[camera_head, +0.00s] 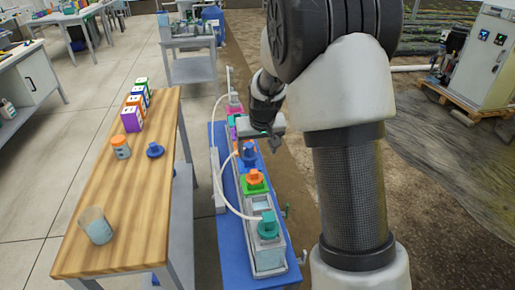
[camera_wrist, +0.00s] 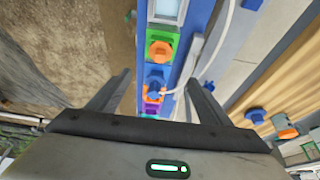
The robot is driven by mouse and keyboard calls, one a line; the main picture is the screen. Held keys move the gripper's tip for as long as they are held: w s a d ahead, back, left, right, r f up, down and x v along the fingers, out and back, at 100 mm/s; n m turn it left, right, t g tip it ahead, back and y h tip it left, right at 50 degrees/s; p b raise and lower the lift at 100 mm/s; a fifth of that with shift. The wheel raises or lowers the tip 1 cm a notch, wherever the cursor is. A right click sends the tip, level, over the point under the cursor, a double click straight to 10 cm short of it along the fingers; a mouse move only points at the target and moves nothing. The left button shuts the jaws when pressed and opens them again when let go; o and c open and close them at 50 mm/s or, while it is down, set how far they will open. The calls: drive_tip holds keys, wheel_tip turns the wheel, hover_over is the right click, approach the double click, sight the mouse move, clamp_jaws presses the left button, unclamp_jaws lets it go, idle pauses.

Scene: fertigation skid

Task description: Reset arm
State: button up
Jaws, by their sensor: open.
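My gripper (camera_head: 268,148) hangs above the far half of the skid, a blue base (camera_head: 232,235) carrying a row of coloured units. In the wrist view its two fingers (camera_wrist: 157,85) are spread apart with nothing between them. Below and beyond the fingers are a blue knob (camera_wrist: 155,88) on an orange and blue unit, and an orange knob (camera_wrist: 160,51) on a green unit. In the head view the orange knob (camera_head: 255,177) and a teal cap (camera_head: 268,224) on the nearest unit stand in the row. My gripper partly covers the units behind it.
A wooden table (camera_head: 120,205) on the left holds a beaker (camera_head: 96,226), an orange-lidded jar (camera_head: 121,147), a loose blue cap (camera_head: 155,150) and several coloured boxes (camera_head: 131,119). A white hose (camera_head: 222,180) curves beside the skid. A grey cabinet (camera_head: 487,60) stands at the far right.

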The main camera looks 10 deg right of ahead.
drive_tip(key=s+r, duration=1.4)
drive_tip(key=s+r+t, duration=0.1)
drive_tip(key=s+r, duration=0.2)
drive_tip(key=s, duration=1.5)
wheel_tip(320, 180, up, 18)
drive_tip(key=p, duration=1.8)
drive_tip(key=shift+s+r, duration=0.15)
drive_tip(key=shift+r, duration=0.1)
